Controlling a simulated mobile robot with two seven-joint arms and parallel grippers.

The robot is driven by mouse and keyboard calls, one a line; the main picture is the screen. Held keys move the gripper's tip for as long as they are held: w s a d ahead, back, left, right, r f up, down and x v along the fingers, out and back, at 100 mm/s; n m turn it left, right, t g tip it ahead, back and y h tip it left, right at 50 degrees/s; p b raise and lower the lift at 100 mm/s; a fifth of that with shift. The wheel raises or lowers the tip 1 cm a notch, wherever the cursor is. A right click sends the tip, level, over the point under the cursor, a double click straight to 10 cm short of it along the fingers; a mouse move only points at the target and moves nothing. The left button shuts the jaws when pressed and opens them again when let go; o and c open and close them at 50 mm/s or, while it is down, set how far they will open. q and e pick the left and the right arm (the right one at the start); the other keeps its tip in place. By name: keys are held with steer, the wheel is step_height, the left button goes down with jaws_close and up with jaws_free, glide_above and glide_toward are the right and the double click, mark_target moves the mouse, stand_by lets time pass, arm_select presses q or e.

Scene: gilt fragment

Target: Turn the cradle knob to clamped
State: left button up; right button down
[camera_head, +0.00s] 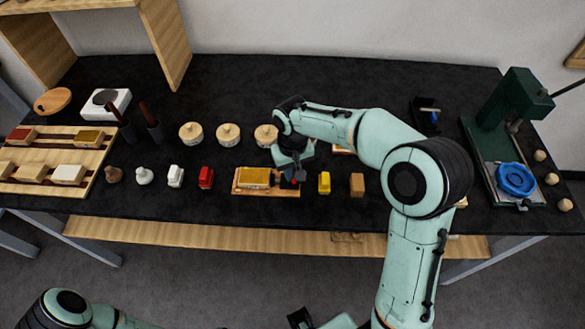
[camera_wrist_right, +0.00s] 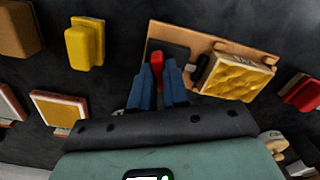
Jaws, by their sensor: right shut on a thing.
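The cradle is a wooden board (camera_head: 267,191) at the front middle of the table, and it also shows in the wrist view (camera_wrist_right: 222,45). A yellow-gold padded fragment (camera_head: 254,177) lies on it, seen closer in the wrist view (camera_wrist_right: 238,77). Beside the fragment is a dark plate (camera_wrist_right: 171,49) with a red knob (camera_wrist_right: 159,61). My right gripper (camera_head: 291,178) reaches down over this end of the cradle. Its blue fingers (camera_wrist_right: 158,85) are shut on the red knob. The knob's setting cannot be read. A dark part at the bottom edge may be my left gripper (camera_head: 300,318); its fingers are unclear.
A yellow block (camera_head: 324,183) and a brown block (camera_head: 357,185) stand right of the cradle. A red item (camera_head: 206,177) stands left of it. Round wooden pots (camera_head: 228,134) are behind. A green press (camera_head: 505,110) is at far right.

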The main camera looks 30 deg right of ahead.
steer(key=n+p, duration=0.1)
steer(key=n, duration=0.5)
steer(key=shift+r+n, duration=0.1)
steer(key=shift+n, duration=0.2)
arm_select(q)
steer(key=w+r+p, duration=0.1)
steer(key=r, duration=0.1)
steer(key=w+r+p, duration=0.1)
steer(key=r, duration=0.1)
steer(key=shift+w, duration=0.15)
arm_select(e)
steer(key=n, duration=0.6)
steer(key=shift+n, duration=0.4)
steer(key=c, duration=1.1)
jaws_free()
arm_select(q)
steer(key=shift+w+r+p, duration=0.7)
steer(key=shift+w+r, duration=0.15)
steer(key=shift+r, duration=0.1)
arm_select(e)
step_height(320, 180, up, 13)
steer(key=shift+r, duration=0.15)
